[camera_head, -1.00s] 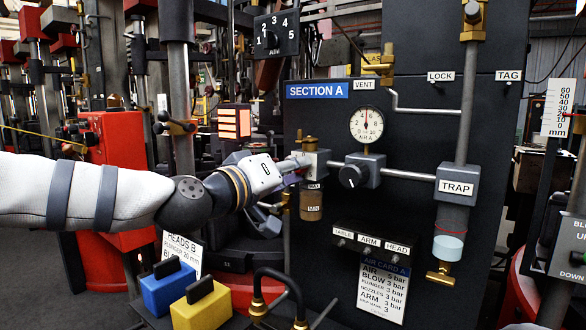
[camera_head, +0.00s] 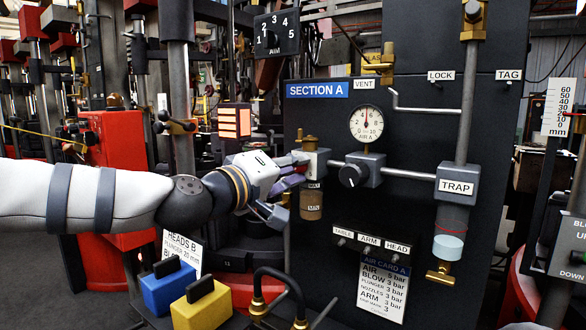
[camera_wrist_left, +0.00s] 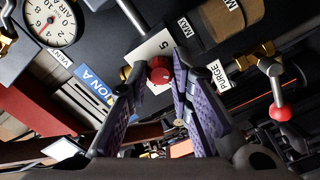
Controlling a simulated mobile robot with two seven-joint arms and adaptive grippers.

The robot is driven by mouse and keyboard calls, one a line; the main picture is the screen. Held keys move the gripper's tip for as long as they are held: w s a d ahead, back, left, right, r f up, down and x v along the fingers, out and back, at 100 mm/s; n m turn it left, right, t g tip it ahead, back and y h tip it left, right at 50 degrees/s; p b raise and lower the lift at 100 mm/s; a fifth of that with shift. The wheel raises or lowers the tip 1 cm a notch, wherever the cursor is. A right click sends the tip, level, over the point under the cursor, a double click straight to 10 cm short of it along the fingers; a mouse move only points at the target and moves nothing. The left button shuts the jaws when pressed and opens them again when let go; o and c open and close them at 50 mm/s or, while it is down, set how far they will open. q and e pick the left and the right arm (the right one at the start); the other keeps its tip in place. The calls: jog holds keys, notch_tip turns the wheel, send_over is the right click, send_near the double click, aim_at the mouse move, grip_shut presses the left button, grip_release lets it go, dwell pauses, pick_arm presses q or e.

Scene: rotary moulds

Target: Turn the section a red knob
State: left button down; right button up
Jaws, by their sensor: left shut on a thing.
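The red knob (camera_wrist_left: 159,70) is between the two purple-padded fingers in the left wrist view. My left gripper (camera_wrist_left: 158,76) is shut on it. In the head view my left gripper (camera_head: 299,168) reaches in from the left to the grey block (camera_head: 315,163) on the Section A panel, beside the pressure gauge. A white plate with a numeral (camera_wrist_left: 150,50) sits just behind the knob in the wrist view. My right gripper is in neither view.
The Section A panel (camera_head: 410,110) carries a gauge (camera_head: 366,124), a black regulator knob (camera_head: 351,175) and a TRAP bowl (camera_head: 449,247). A brown bowl (camera_head: 311,204) hangs below the block. A red-tipped lever (camera_wrist_left: 280,111) stands right of the fingers, by the PURGE label.

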pick_arm(q)
jog(key=shift+f, duration=0.1)
jog(key=c, duration=1.4)
grip_release()
jog(key=v, duration=1.2)
